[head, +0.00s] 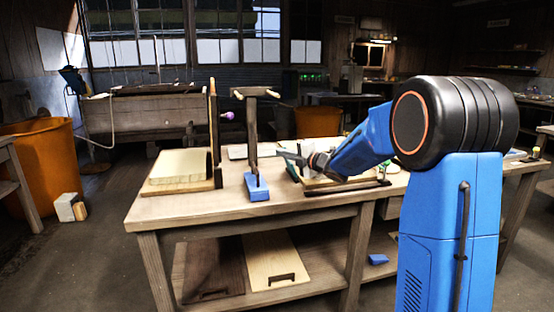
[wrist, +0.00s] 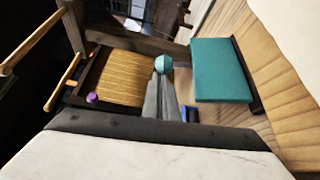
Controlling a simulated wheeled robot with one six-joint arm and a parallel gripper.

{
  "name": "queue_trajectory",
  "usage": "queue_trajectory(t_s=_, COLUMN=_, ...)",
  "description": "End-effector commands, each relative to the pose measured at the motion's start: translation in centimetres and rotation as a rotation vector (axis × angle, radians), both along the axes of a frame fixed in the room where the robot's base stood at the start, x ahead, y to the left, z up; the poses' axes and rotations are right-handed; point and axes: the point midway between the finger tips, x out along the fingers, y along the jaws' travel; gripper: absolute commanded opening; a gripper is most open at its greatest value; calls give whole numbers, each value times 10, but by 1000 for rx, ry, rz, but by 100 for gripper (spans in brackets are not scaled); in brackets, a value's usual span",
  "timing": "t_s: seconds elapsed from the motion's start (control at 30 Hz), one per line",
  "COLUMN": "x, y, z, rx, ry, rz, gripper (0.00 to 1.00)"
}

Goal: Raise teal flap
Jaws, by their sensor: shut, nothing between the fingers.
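The teal flap (wrist: 220,70) shows in the wrist view as a flat teal panel with a dark strip along its right edge. A teal ball-shaped knob (wrist: 163,64) is left of it, right at the tips of my gripper (wrist: 163,78); I cannot tell if they touch. The fingers are shut with nothing between them. In the head view my gripper (head: 284,155) reaches left over the workbench, beside the upright post. The flap is not clearly visible there, largely hidden by my arm.
A wooden post (head: 251,140) with a crossbar and blue foot stands on the workbench (head: 205,206). Left of it are a pale block (head: 180,167) and an upright board (head: 214,130). A purple knob (wrist: 92,97) sits by a yellowish panel (wrist: 112,78).

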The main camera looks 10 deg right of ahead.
Motion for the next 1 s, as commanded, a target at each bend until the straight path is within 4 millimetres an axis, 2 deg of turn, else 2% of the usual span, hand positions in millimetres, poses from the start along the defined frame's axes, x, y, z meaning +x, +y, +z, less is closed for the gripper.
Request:
queue_trajectory(t_s=0.2, x=0, y=-19, z=6, rx=173, ry=0, rz=-2, gripper=0)
queue_trajectory(t_s=0.5, x=0, y=-35, z=10, rx=329, ry=1, rz=-1, gripper=0)
queue_trajectory(t_s=1.0, x=0, y=-42, z=11, rx=385, ry=0, rz=-3, gripper=0)
